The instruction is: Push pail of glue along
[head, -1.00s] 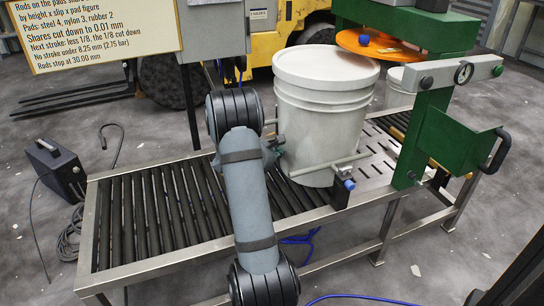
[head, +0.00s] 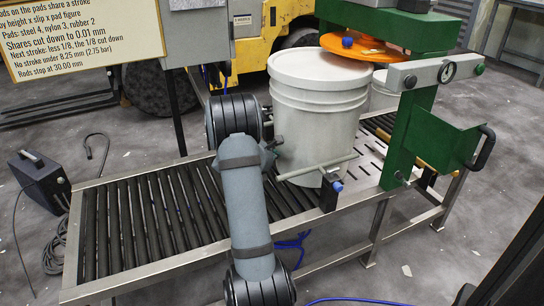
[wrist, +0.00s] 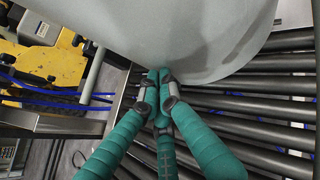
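The pail (head: 318,115) is a large pale grey lidded bucket standing upright on the roller conveyor (head: 75,240). It is close to the left of the green press (head: 403,125), with its lid near the orange round plate (head: 360,45). A grey rod (head: 325,167) with a blue knob crosses in front of its lower wall. My gripper (wrist: 160,82) has its teal fingers drawn together, with nothing between them. In the wrist view their tips meet the lower edge of the pail's wall (wrist: 200,35) and seem to touch it. In the head view my arm mostly hides the gripper.
A second pale pail (head: 384,92) stands behind the press. A green bracket with a black handle (head: 487,148) sticks out at the right. A yellow vehicle (head: 252,55) and a grey cabinet (head: 195,35) are behind. A black box (head: 38,178) sits on the floor at left.

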